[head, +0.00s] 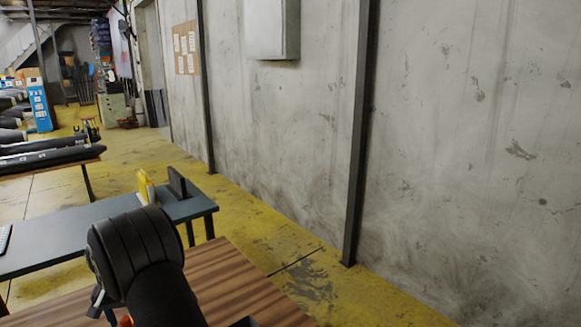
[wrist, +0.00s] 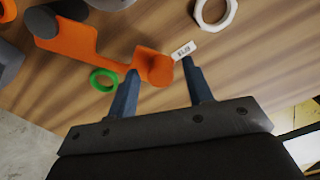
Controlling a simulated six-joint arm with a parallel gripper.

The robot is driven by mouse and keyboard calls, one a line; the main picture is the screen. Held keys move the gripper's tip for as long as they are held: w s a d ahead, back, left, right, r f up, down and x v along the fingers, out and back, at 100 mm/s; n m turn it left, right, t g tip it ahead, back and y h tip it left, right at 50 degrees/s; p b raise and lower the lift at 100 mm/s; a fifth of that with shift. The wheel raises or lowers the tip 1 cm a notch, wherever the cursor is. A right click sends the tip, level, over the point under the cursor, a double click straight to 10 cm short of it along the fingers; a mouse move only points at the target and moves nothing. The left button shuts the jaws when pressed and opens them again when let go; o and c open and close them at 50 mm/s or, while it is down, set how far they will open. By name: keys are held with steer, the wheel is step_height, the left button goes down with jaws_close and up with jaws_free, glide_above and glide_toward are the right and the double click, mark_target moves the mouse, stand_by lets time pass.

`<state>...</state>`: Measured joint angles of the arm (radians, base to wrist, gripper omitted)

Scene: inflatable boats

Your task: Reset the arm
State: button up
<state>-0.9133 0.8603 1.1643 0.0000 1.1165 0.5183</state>
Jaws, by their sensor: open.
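My gripper (wrist: 160,85) is in the wrist view, with its two blue-grey fingers apart and nothing held between them. In the head view my dark arm stands over the wooden table at the bottom, and the fingers cannot be made out there.
A green ring (wrist: 103,80) and a white ring (wrist: 215,12) lie on the wooden table (head: 235,290). A grey table (head: 75,232) with a yellow item (head: 146,187) stands beyond. A concrete wall (head: 450,140) with dark posts runs along the right.

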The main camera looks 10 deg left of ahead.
stand_by(0.3)
step_height(320, 180, up, 17)
step_height(320, 180, down, 16)
steer(key=shift+f, duration=0.2)
steer(key=s+d+n, duration=0.1)
steer(key=s+n, duration=0.9)
steer(key=s, duration=0.1)
steer(key=shift+d+f, duration=0.3)
steer(key=shift+d, duration=0.1)
